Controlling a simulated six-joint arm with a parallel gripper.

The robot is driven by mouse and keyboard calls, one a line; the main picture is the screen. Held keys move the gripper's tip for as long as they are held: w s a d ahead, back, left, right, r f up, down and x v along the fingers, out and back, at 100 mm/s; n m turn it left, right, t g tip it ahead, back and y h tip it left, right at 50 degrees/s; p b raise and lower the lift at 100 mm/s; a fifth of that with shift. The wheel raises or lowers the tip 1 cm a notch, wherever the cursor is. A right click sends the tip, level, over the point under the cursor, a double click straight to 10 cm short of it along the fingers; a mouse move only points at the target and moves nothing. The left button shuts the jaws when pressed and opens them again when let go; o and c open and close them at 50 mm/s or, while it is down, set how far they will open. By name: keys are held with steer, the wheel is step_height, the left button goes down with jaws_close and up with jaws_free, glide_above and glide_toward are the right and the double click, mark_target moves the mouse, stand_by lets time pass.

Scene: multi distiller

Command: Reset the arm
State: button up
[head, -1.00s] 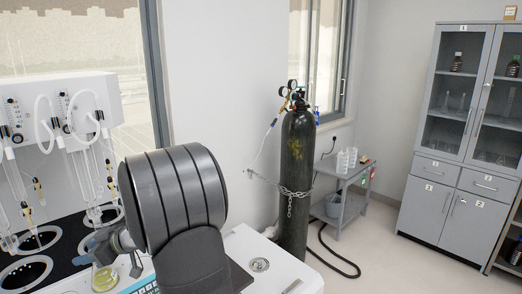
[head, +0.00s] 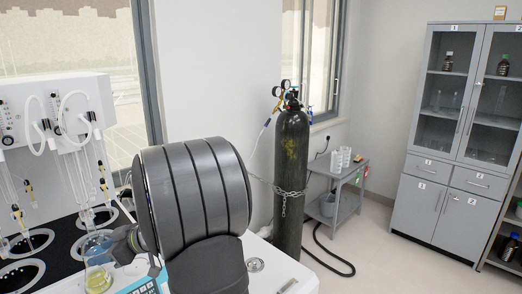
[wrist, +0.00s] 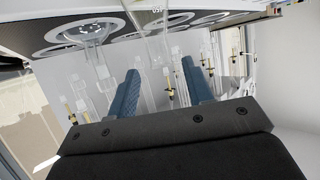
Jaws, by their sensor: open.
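My gripper (wrist: 160,78) shows in the wrist view with its two blue fingers apart and nothing between them. Glassware and tubing of the distiller stand beyond the fingers, and the picture is turned over. In the head view my dark arm link fills the front centre and hides most of the gripper. A glass flask (head: 98,278) with yellow liquid stands at the lower left, just left of my wrist parts. The distiller (head: 60,105) is a white unit with tubes and glass columns over a black top with ringed openings.
A black gas cylinder (head: 291,180), chained near the wall, stands right of the bench (head: 290,272). A small grey cart (head: 337,195) and a grey cabinet (head: 435,205) stand farther right. Floor between them is clear, except for a black hose (head: 330,258).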

mark_target(85, 255)
steer(key=x, duration=0.7)
steer(key=shift+a+r, duration=0.3)
step_height(85, 255, up, 4)
steer(key=shift+f, duration=0.2)
steer(key=w+d+r, duration=0.4)
steer(key=d+r, duration=0.3)
steer(key=d, duration=0.5)
steer(key=w+d+f+m+t+h, duration=0.2)
steer(key=w+d+f+m+t, duration=0.45)
steer(key=w+d, duration=0.5)
steer(key=w+d+f+m+t+h, duration=0.1)
steer(key=d+f+m+t+h, duration=0.1)
steer(key=d+f, duration=0.3)
steer(key=w+d+f+m+t+h, duration=0.2)
steer(key=d+f, duration=0.3)
steer(key=d, duration=0.8)
steer(key=shift+d+m+t+h, duration=0.2)
steer(key=shift+m+t+h, duration=0.1)
steer(key=shift+m+t, duration=0.4)
